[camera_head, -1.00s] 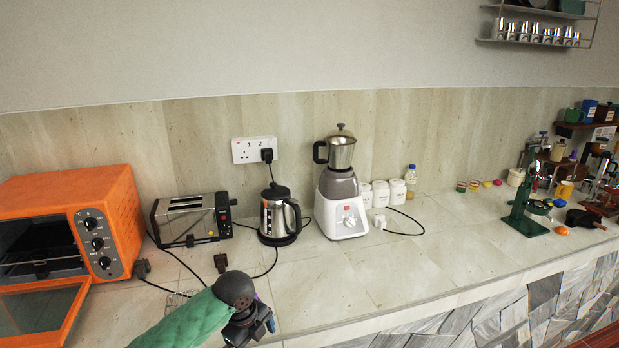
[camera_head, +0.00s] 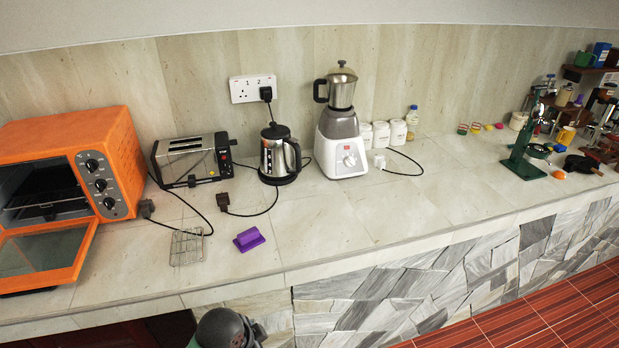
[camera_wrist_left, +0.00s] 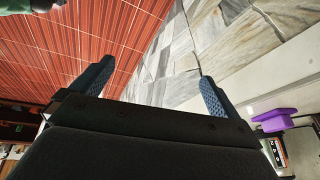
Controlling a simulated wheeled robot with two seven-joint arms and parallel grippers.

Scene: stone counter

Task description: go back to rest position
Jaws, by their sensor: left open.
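My left gripper (camera_wrist_left: 152,85) is open in the left wrist view, with its two blue fingers wide apart and nothing between them. Beyond the fingers are the red floor and the stone front of the counter. In the head view only the rounded grey end of my left arm shows at the bottom edge, below the counter's front edge; the fingers are hardly visible there. My right gripper is in neither view.
The stone counter (camera_head: 330,232) holds an orange oven (camera_head: 117,160) with its door down, a toaster (camera_head: 192,160), a kettle (camera_head: 279,155) and a blender (camera_head: 341,130). A purple object (camera_head: 249,239) and a wire rack (camera_head: 187,247) lie near the front. Red floor (camera_head: 540,310) lies below right.

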